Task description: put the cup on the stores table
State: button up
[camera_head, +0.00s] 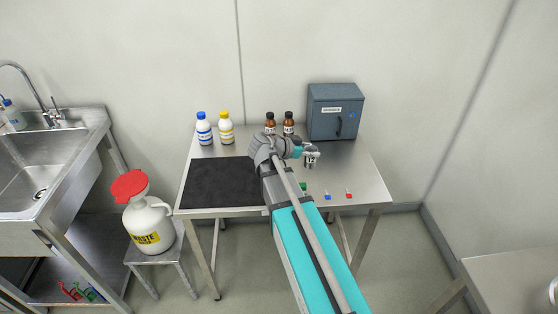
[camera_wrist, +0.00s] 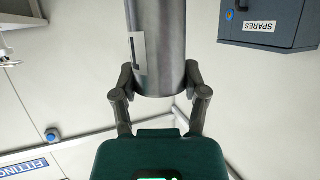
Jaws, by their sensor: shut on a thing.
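In the wrist view a grey metal cylinder with a white label strip, the cup (camera_wrist: 162,45), sits between the fingers of my gripper (camera_wrist: 160,82). The gripper is shut on it from both sides. The cup's top runs out of the picture. In the head view my gripper (camera_head: 310,154) is over the right half of a steel table (camera_head: 365,172), in front of a blue-grey cabinet; the cup is too small to make out surely there. No sign in the head view names the stores table, so I cannot tell which table it is.
On the table stand white bottles (camera_head: 204,130), brown bottles (camera_head: 289,123), the cabinet (camera_head: 336,112), a black mat (camera_head: 215,184) and small coloured items (camera_head: 327,196). A waste jug (camera_head: 146,222) stands left, near a sink (camera_head: 40,170). Another steel surface (camera_head: 505,275) is lower right.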

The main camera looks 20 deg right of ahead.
jog(key=w+d+f+b, duration=0.3)
jog(key=w+f+b, duration=0.6)
jog(key=w, duration=0.3)
jog(key=shift+w, duration=0.4)
jog(key=shift+w+d+f+b, duration=0.1)
jog(key=shift+w+f+b, duration=0.4)
jog(key=shift+f+b, duration=0.2)
jog(key=shift+s+f+b, duration=0.1)
jog(key=shift+f+b, duration=1.25)
jog(key=shift+f, duration=0.15)
